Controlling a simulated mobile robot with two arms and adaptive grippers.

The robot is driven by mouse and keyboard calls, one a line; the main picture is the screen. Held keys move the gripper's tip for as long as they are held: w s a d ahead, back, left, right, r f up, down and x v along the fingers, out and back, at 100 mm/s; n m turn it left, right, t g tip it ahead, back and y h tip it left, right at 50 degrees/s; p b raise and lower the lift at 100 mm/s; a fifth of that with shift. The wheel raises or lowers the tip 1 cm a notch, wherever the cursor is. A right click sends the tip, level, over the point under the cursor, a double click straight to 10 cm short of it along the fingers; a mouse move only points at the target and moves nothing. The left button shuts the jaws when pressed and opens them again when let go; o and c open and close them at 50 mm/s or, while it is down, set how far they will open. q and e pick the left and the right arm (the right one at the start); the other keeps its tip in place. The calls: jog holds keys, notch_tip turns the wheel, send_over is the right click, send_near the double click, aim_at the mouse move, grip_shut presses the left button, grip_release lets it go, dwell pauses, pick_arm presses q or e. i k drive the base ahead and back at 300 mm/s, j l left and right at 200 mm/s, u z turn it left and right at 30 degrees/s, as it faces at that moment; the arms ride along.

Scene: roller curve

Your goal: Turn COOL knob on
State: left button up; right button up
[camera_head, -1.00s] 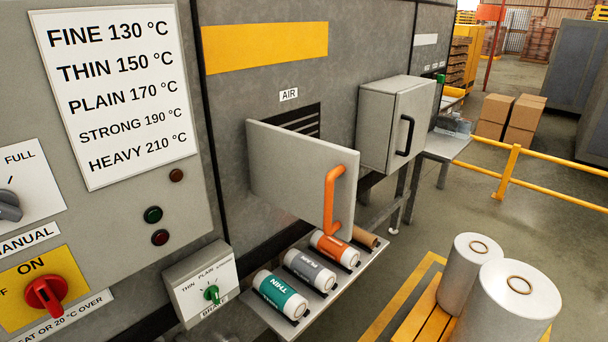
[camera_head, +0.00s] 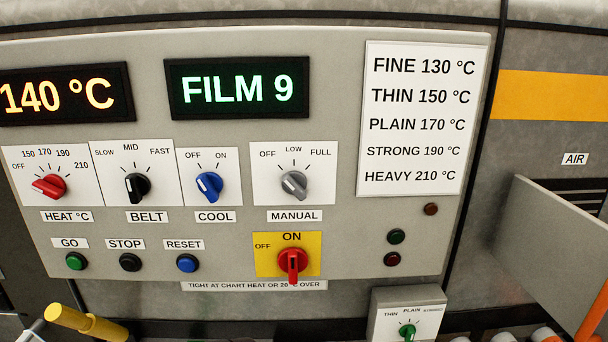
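The COOL knob (camera_head: 209,186) is blue and sits on a white plate in the lower middle of the grey control panel, above its COOL label (camera_head: 215,216). OFF is printed at its upper left and ON at its upper right. Its pointer leans to the upper left, toward OFF. Neither of my grippers shows in the head view, and nothing touches the knob.
The black BELT knob (camera_head: 137,187) is left of COOL, and the grey MANUAL knob (camera_head: 294,184) is right. The blue RESET button (camera_head: 187,263) lies below. A red switch (camera_head: 292,263) points toward ON. A yellow handle (camera_head: 88,322) is at lower left.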

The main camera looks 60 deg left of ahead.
aim_at(210, 184)
jog(key=u, duration=2.5)
